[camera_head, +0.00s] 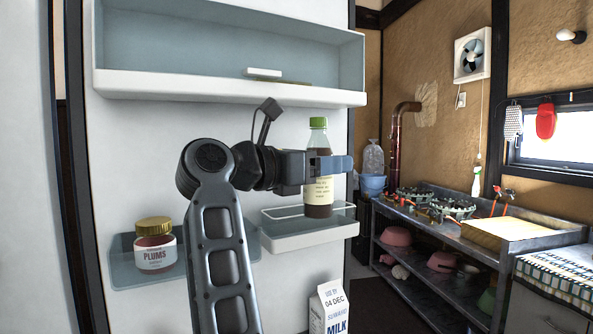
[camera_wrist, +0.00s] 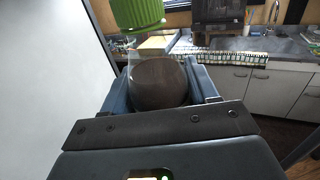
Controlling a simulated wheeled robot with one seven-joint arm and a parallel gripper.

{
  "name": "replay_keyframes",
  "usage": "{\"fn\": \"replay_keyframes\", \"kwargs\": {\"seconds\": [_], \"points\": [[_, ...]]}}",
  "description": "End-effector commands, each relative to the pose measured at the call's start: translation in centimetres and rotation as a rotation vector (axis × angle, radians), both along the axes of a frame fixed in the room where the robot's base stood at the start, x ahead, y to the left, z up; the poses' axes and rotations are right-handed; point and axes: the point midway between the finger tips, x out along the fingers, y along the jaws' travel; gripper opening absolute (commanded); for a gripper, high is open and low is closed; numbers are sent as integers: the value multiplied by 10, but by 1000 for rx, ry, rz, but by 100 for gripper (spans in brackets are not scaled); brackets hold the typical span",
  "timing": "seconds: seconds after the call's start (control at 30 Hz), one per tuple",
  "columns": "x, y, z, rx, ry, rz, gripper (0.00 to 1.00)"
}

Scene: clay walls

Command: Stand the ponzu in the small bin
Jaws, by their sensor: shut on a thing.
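The ponzu looks to be the dark bottle with a green cap and cream label (camera_head: 318,192). It stands upright in my gripper (camera_head: 327,165), whose blue fingers are shut around its upper body. In the wrist view the green cap and dark bottle (camera_wrist: 158,80) show between the fingers. The small bin (camera_head: 305,239) appears to be the pale tray with a wire rail on the white door, right of centre. The bottle's base overlaps the bin's inside in the picture, above its front wall; I cannot tell whether it touches the floor.
A plums jar (camera_head: 155,247) with a gold lid stands in another door bin to the left. A long upper bin (camera_head: 230,92) holds a small white item. A milk carton (camera_head: 329,308) is below the small bin. A metal counter (camera_head: 460,236) stands at right.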

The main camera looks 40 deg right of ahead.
Motion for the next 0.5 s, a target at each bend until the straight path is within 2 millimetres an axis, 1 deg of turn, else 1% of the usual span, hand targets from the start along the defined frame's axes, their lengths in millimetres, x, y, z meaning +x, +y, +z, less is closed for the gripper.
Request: {"fn": "replay_keyframes", "kwargs": {"seconds": [0.03, 0.1, 0.2, 0.3, 0.5], "points": [[12, -4, 4, 0, 3, -2, 17], [28, -9, 4, 0, 3, 0, 17], [47, -14, 3, 0, 1, 0, 17], [59, -17, 2, -1, 1, 0, 17], [72, -20, 2, -1, 0, 2, 17]]}}
